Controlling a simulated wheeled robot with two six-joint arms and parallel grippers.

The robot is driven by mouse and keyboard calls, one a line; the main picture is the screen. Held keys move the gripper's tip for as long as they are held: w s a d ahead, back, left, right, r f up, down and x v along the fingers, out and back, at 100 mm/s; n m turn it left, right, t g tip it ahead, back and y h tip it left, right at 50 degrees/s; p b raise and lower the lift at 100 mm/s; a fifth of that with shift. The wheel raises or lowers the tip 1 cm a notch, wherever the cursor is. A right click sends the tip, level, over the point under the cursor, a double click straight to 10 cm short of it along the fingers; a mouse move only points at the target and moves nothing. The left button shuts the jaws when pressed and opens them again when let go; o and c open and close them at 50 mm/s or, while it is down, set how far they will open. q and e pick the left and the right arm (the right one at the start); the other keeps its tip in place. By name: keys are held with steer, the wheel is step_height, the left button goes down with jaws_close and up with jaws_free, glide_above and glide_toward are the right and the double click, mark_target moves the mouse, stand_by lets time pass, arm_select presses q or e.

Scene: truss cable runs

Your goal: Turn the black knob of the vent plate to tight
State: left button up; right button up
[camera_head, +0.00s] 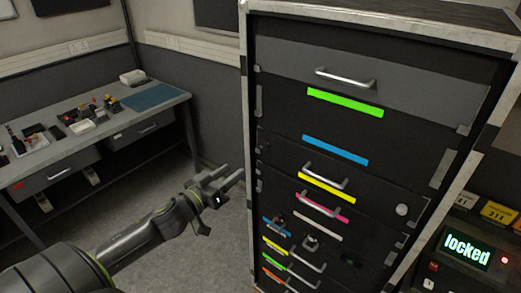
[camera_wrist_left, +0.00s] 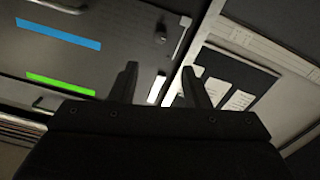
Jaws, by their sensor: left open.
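A dark rack cabinet with a pale metal frame (camera_head: 247,120) holds several black panels and drawers. In the left wrist view a small dark knob (camera_wrist_left: 161,33) stands out from a black panel, near the blue strip (camera_wrist_left: 58,33). I cannot tell for sure which plate in the head view is the vent plate, and its black knob is too small to make out there. My left gripper (camera_head: 231,176) is open and empty, just left of the cabinet's front left edge, apart from it. Its two fingers (camera_wrist_left: 159,68) show spread in the left wrist view. My right gripper is not seen.
A workbench (camera_head: 155,101) with small parts and a blue mat stands at the left. Drawer handles (camera_head: 345,77) stick out of the cabinet. A box with a "locked" display (camera_head: 467,249) is at the right. The floor between bench and cabinet is clear.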

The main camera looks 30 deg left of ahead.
mark_target(263, 148)
arm_select(q)
steer(key=w, duration=0.9)
steer(key=w+d, duration=0.1)
steer(key=w, duration=0.3)
steer(key=shift+w+b, duration=0.15)
steer(key=shift+b, duration=0.25)
jaws_close()
